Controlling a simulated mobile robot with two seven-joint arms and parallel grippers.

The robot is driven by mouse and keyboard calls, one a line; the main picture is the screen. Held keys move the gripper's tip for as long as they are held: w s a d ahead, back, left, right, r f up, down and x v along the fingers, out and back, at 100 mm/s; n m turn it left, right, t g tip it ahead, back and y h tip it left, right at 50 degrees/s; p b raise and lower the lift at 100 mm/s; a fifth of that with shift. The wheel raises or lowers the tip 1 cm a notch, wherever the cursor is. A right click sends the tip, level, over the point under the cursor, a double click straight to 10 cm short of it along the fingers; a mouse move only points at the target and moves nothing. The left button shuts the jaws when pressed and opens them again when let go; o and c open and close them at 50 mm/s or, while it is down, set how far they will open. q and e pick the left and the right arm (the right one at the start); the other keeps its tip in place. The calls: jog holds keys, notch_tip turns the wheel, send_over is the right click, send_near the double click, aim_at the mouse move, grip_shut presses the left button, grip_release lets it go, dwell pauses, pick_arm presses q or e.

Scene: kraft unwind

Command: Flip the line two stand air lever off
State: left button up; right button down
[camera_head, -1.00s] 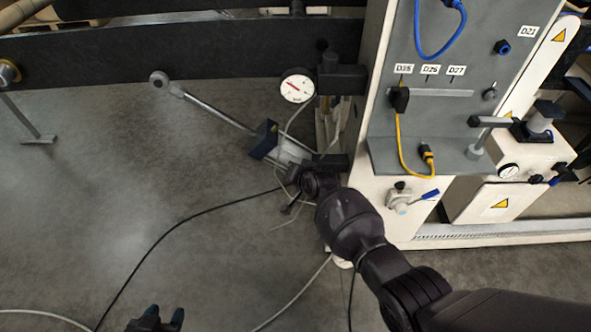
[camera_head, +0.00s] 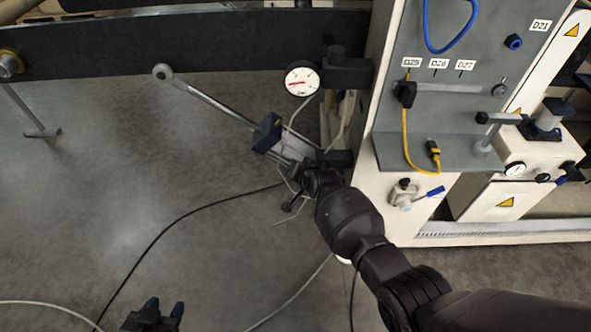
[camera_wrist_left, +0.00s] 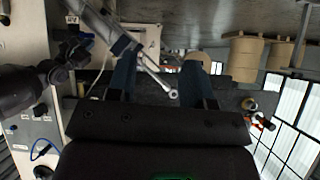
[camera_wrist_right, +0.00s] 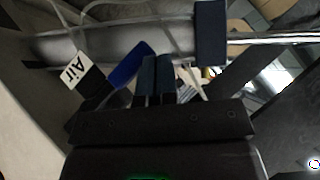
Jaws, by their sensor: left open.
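A blue lever (camera_wrist_right: 130,65) shows in the right wrist view, beside a white tag reading "Air" (camera_wrist_right: 75,71). My right gripper (camera_wrist_right: 158,65) has its fingers close together just right of the lever; I cannot tell whether they touch it. In the head view the right gripper (camera_head: 300,188) is beside the grey cylinder and its rod (camera_head: 212,108), and this lever is hidden or too small to tell. My left gripper (camera_head: 155,310) is open and empty low in the head view; its spread fingers also show in the left wrist view (camera_wrist_left: 160,72).
Another blue-handled valve (camera_head: 405,195) is on the white cabinet (camera_head: 425,225), below a grey panel with a yellow cable (camera_head: 406,140). A dial gauge (camera_head: 301,81) stands above the cylinder. Cables cross the otherwise open floor (camera_head: 120,180).

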pick_arm(q)
jog(key=shift+t, duration=0.3)
jog(key=r+p, duration=0.1)
jog(key=p, duration=0.1)
jog(key=r+p, duration=0.2)
jog(key=p, duration=0.1)
jog(key=s+r+p, duration=0.1)
jog(key=r+p, duration=0.1)
jog(key=shift+a+r, duration=0.2)
jog(key=shift+a, duration=0.1)
pick_arm(e)
jog(key=s+r, duration=0.7)
jog(key=r, duration=0.4)
pick_arm(q)
jog(key=shift+s, duration=0.1)
